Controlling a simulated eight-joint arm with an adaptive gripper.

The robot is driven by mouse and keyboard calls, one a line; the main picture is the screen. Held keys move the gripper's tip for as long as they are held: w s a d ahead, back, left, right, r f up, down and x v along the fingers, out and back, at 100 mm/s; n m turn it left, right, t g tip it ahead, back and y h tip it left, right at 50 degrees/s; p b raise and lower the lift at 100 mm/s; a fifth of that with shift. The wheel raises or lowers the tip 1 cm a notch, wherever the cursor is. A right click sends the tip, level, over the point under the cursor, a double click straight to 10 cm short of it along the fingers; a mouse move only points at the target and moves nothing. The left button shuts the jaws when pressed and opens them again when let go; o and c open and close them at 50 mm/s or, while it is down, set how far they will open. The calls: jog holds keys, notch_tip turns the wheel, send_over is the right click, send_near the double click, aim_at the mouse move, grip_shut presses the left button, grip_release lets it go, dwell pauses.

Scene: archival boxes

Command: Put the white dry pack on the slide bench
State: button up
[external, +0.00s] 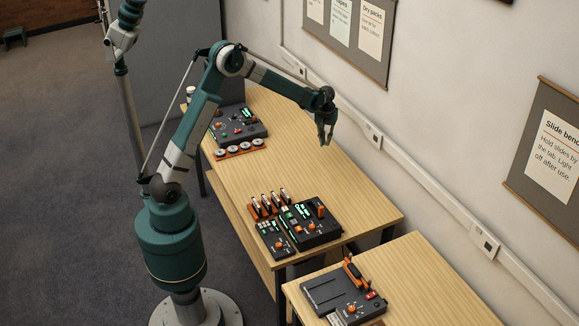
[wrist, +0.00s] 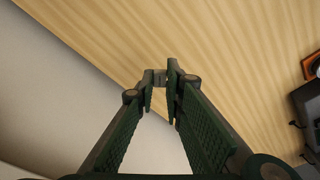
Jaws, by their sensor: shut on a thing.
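My gripper (external: 325,139) hangs fingers down above the far part of the long wooden table. In the wrist view its fingers (wrist: 160,78) close on a small grey thing (wrist: 160,77) at the tips, mostly hidden; I cannot tell whether it is the white dry pack. I see no clear white dry pack elsewhere. A flat dark unit (external: 318,291) with an orange-topped lever stands on the nearer table, near a wall sign reading "Slide bench" (external: 557,155); I cannot confirm that this unit is the slide bench.
On the long table (external: 365,205) are a dark control box (external: 245,123), an orange tray of pale discs (external: 240,150), an orange rack (external: 268,206) and dark boxes (external: 312,221). A gap separates it from the nearer table (external: 440,285). The wall runs along the right.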

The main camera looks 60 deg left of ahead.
jog(key=w+d+m, duration=0.2)
jog(key=w+d, duration=0.1)
jog(key=d, duration=1.9)
jog(key=m+h, duration=0.1)
jog(key=m, duration=0.6)
send_over(381, 276)
jog(key=shift+s, duration=0.3)
jog(key=shift+f, duration=3.1)
jog(key=shift+f+b, duration=0.35)
jog(key=shift+f, duration=1.5)
